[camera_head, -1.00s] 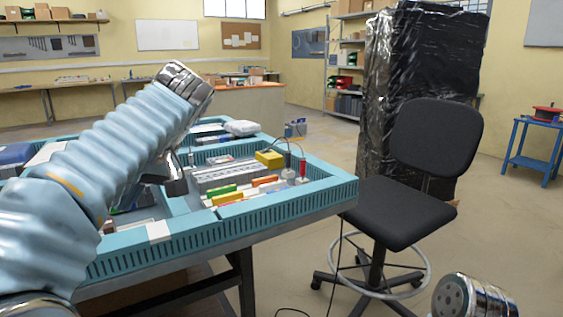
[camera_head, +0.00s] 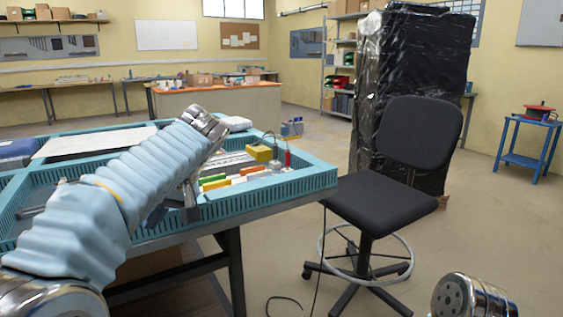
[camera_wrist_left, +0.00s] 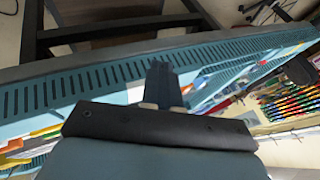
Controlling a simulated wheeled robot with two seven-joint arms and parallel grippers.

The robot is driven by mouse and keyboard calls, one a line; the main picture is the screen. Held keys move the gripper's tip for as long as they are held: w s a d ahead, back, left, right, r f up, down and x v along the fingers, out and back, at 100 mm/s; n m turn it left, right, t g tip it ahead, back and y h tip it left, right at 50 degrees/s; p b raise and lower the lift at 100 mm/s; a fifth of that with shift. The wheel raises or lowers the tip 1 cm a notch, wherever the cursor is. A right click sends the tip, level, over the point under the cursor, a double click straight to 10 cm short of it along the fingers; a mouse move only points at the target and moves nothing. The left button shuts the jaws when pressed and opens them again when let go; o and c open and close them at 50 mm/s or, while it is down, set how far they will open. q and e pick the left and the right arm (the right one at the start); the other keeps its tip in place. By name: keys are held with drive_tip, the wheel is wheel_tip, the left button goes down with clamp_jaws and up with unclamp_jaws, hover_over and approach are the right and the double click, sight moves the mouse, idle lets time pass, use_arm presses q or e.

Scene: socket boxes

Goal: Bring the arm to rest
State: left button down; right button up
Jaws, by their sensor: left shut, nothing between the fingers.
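My left arm comes in from the left in the head view, in a pale blue ribbed sleeve. It reaches over the front rim of the turquoise-edged workbench (camera_head: 270,192). My left gripper (camera_head: 190,210) hangs below the wrist, close to that rim, partly hidden by the sleeve; I cannot tell whether it touches. In the left wrist view the gripper (camera_wrist_left: 162,80) has its dark fingers together, empty, in front of the slotted rim (camera_wrist_left: 100,84). A metal end of my right arm shows at the bottom right of the head view; its gripper is out of view.
The bench holds a yellow box (camera_head: 260,153), a red-topped item (camera_head: 287,158) and green and orange pieces. A black chair (camera_head: 385,190) stands right of the bench, before a black-wrapped stack (camera_head: 405,75). A blue stand (camera_head: 525,148) is farther right.

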use_arm(q)
drive_tip(key=w+d+f+m+h, duration=0.1)
drive_tip(key=w+f+m, duration=0.1)
drive_tip(key=f, duration=0.5)
drive_tip(key=w+d+f+m, duration=0.1)
drive_tip(key=w+f, duration=0.2)
drive_tip(key=f, duration=0.4)
drive_tip(key=s+d+f+m+g+h, duration=0.1)
drive_tip(key=s+d+f+m+h, duration=0.15)
drive_tip(key=f, duration=1.15)
drive_tip(key=s+d+f+m+h, duration=0.1)
drive_tip(key=s+d+f+h, duration=0.15)
drive_tip(key=f, duration=1.05)
drive_tip(key=s+d+f+n+h, duration=0.1)
drive_tip(key=s+d+f+h, duration=0.1)
drive_tip(key=s+f, duration=0.5)
drive_tip(key=s+d+f+n+h, duration=0.1)
drive_tip(key=s+d+f+h, duration=0.2)
drive_tip(key=s, duration=1)
wheel_tip(320, 180, down, 5)
drive_tip(key=shift+d+f+n, duration=0.1)
drive_tip(key=shift+d+n, duration=0.25)
drive_tip(key=shift+d, duration=0.6)
drive_tip(key=c, duration=1.8)
unclamp_jaws()
